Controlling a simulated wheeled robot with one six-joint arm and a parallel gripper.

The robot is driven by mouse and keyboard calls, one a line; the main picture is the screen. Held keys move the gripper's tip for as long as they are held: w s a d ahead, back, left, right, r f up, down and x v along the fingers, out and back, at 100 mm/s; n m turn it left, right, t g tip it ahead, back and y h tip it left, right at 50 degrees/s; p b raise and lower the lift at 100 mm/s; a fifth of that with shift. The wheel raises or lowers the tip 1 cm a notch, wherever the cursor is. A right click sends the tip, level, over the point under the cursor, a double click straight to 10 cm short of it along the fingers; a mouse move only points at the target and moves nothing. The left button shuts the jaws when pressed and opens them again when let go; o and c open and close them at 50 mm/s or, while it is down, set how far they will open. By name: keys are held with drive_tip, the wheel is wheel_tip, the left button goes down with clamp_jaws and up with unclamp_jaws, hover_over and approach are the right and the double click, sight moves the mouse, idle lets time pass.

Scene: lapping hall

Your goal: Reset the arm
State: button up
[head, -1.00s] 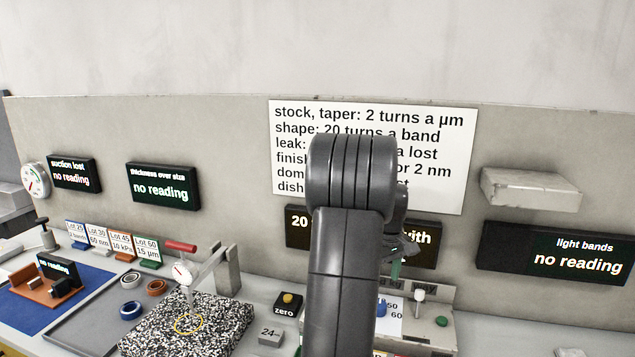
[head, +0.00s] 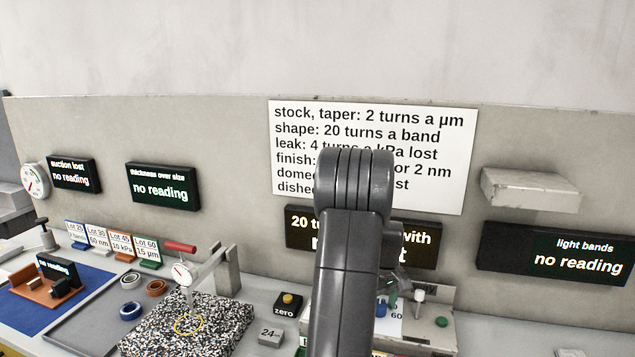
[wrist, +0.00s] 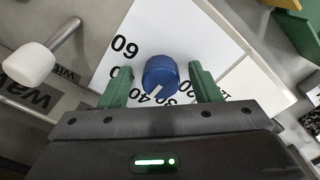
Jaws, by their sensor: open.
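My arm stands in the middle of the head view and hides most of my gripper there. In the wrist view my gripper (wrist: 160,85) is open, with its two green fingers apart. A blue knob (wrist: 160,74) with a white pointer line shows between the fingertips, on a white dial plate (wrist: 165,28) with printed numbers. I cannot tell whether the fingers touch the knob. In the head view the blue knob (head: 381,308) shows just right of my arm.
A white-tipped lever (wrist: 30,64) stands beside the dial, also in the head view (head: 419,296). A green button (head: 441,322) sits to its right. The zero button box (head: 288,304), speckled granite block (head: 185,322) and dial gauge (head: 181,272) are left of my arm. Displays line the back wall.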

drive_tip(key=m, duration=0.4)
drive_tip(key=shift+a+r+m, duration=0.1)
drive_tip(key=shift+m, duration=0.3)
drive_tip(key=m, duration=0.3)
drive_tip(key=shift+a+m, duration=0.1)
drive_tip(key=shift+m, duration=0.3)
drive_tip(key=m, duration=0.4)
drive_tip(key=shift+m, duration=0.3)
drive_tip(key=shift+w+a+m, duration=0.1)
drive_tip(key=shift+m, duration=1.8)
